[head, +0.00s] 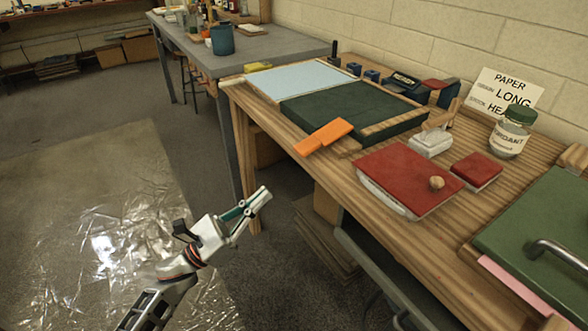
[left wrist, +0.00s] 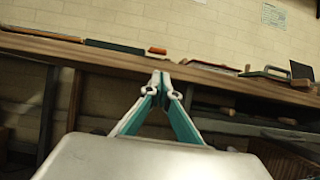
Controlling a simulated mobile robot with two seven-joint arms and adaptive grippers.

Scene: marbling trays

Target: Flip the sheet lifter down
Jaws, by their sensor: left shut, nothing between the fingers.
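An orange two-part paddle (head: 323,137), which looks like the sheet lifter, lies at the front edge of the marbling tray. The tray has a pale blue section (head: 300,78) and a dark green section (head: 350,108) in a wooden frame. I cannot tell whether the orange piece is hinged. It also shows small at the bench edge in the left wrist view (left wrist: 157,50). My left gripper (head: 264,194) is shut and empty, in front of the bench, below and left of the orange piece and apart from it. It also shows in the left wrist view (left wrist: 161,78). My right gripper is not in view.
On the wooden bench (head: 400,262) are a red-topped block (head: 398,172) with a small knob, a small red pad (head: 476,168), a labelled jar (head: 510,135) and a green board (head: 545,225) with a metal handle. A grey table (head: 270,53) stands behind. Floor around my left gripper is open.

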